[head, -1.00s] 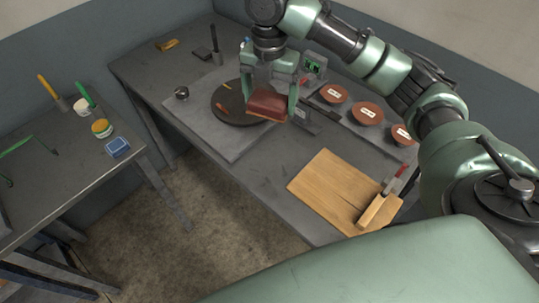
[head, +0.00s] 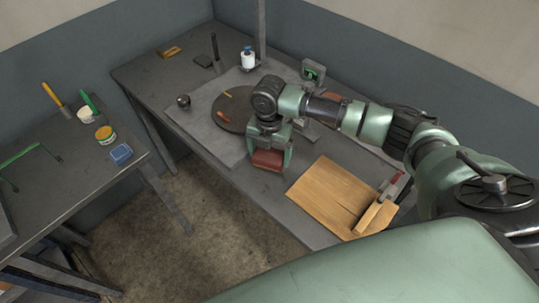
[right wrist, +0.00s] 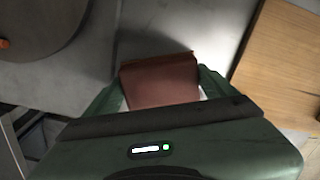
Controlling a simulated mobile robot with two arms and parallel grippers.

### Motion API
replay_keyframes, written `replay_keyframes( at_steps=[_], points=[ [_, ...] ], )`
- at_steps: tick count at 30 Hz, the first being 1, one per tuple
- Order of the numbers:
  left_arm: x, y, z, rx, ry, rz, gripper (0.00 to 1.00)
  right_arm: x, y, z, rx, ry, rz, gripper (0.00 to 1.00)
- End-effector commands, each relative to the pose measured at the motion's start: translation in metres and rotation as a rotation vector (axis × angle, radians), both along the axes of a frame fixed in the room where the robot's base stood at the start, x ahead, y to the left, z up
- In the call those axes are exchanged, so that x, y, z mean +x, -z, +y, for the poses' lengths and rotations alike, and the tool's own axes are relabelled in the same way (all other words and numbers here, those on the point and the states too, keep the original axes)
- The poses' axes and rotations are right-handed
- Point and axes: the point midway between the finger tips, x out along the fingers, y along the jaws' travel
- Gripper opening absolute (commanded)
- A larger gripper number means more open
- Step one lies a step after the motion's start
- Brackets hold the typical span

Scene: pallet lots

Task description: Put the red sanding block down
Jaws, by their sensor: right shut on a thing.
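The red sanding block (head: 267,160) is in my right gripper (head: 270,158), near the front edge of the long grey table (head: 262,191). In the right wrist view the block (right wrist: 160,82) sits between the two green fingers of the gripper (right wrist: 158,90), which are shut on it. A dark shadow lies close behind the block on the grey surface. I cannot tell whether the block touches the table. My left gripper is not in view.
A round dark disc (head: 232,122) on a grey plate (head: 196,125) lies left of my gripper. A wooden board (head: 325,193) with a clamp (head: 396,186) lies to the right. A white bottle (head: 248,60) stands behind. A side table holds a blue block (head: 121,154).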

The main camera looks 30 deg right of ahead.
Motion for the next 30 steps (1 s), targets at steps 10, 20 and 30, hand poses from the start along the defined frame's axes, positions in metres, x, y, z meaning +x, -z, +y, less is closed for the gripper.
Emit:
replay_keyframes(
  at_steps=[10,20,30],
  points=[
    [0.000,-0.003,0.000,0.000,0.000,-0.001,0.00,0.001,0.017,0.000,0.000,0.001,-0.003,0.48],
    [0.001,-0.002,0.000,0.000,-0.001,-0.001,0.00,0.000,0.021,0.000,0.000,0.001,-0.001,0.95],
    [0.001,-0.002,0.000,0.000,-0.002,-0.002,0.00,0.001,0.013,0.000,0.000,0.000,-0.004,0.95]
  ],
)
